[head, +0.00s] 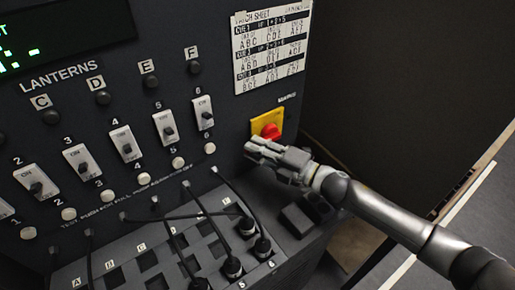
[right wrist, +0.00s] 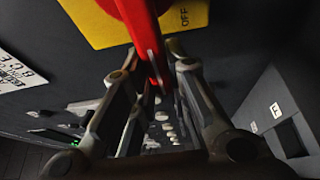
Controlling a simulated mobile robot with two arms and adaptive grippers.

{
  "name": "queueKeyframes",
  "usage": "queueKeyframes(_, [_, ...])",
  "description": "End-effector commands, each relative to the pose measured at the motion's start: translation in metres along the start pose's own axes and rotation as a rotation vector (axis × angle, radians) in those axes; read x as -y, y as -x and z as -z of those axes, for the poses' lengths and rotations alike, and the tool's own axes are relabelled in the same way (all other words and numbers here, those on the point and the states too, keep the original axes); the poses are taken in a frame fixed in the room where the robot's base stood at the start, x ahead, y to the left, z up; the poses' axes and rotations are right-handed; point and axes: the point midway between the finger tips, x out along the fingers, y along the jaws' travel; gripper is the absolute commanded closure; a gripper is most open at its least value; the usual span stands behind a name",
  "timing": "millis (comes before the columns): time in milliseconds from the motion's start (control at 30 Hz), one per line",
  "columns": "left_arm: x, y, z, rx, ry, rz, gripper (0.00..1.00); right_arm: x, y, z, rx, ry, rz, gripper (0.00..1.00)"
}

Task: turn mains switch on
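The mains switch (head: 269,127) is a red rotary handle on a yellow plate (head: 255,123), on the right part of the dark panel under the cue sheet. In the right wrist view the red handle (right wrist: 146,32) stands out from the yellow plate (right wrist: 95,24), where the word OFF shows at the right. My right gripper (head: 262,150) is just below the switch in the head view. In the right wrist view my right gripper (right wrist: 158,68) has its fingers on both sides of the handle's end, with a gap between them; contact is not clear. My left gripper is not in view.
Lantern switches (head: 125,143) with round buttons line the panel at left. Below is a patch bay (head: 150,262) with several black cables and plugs, close left of my right arm. A white cue sheet (head: 271,45) is above the switch. Dark floor lies right.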

Motion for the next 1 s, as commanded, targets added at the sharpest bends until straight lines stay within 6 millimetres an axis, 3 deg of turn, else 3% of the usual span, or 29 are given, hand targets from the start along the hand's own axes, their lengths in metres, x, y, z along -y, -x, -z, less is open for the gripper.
queueKeyframes(567, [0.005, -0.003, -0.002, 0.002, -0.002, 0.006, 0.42, -0.001, 0.000, 0.000, 0.000, -0.042, -0.015, 1.00])
queueKeyframes(1000, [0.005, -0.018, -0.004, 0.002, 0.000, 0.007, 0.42, -0.020, 0.002, -0.004, 0.001, -0.341, -0.141, 1.00])
